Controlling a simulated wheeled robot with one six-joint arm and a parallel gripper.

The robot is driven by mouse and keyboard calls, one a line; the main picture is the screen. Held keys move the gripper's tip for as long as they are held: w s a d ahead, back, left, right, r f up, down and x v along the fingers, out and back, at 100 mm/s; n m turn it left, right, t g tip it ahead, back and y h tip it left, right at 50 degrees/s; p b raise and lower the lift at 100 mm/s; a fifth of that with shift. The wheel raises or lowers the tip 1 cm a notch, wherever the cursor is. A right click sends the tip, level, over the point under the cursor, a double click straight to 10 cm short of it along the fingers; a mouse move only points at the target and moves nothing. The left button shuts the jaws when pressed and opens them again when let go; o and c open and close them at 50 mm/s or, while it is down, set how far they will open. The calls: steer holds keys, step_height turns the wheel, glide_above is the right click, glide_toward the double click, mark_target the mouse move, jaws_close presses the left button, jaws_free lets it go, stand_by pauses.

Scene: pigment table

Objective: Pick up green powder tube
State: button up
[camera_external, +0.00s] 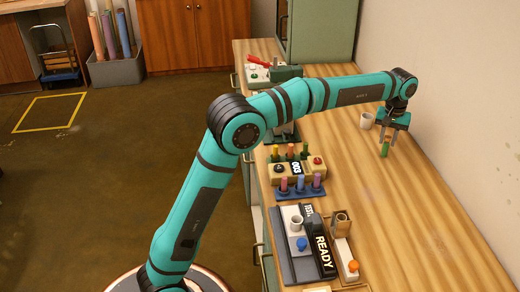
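A green tube (385,150) with an orange-brown upper part stands upright toward the back right of the wooden table. My gripper (391,137) points down right at the tube's top, with its fingers around or just beside it. The view is too small to tell whether the fingers touch the tube or are closed on it. The tube's lower end looks to be on or very near the table top.
A white cup (366,121) stands just left of my gripper. A READY device (322,257) is nearer. The table's right side is clear, beside a wall.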

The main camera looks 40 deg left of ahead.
jaws_close()
